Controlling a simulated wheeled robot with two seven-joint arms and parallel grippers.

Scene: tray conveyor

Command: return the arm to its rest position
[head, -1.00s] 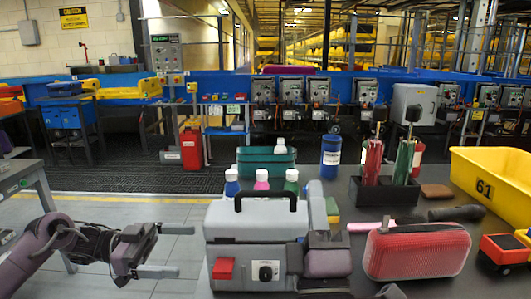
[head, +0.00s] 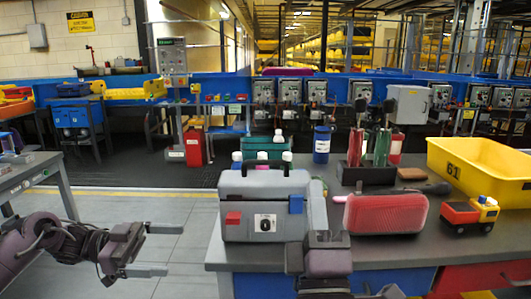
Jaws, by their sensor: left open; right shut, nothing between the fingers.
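My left gripper (head: 160,250) is at the lower left, over the grey floor and off the table. Its two fingers are apart with nothing between them. My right gripper (head: 320,240) is at the lower middle, at the front edge of the dark table (head: 225,255), just in front of the right side of a grey case. It is shut and holds nothing. Its fingertips are hard to make out, and I cannot tell whether it touches the case.
The grey case (head: 240,190) has a black handle. A red speaker-like case (head: 385,214), a toy truck (head: 470,213) and a yellow bin (head: 475,170) stand to the right. Another table (head: 30,175) is at the left. The floor between the tables is clear.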

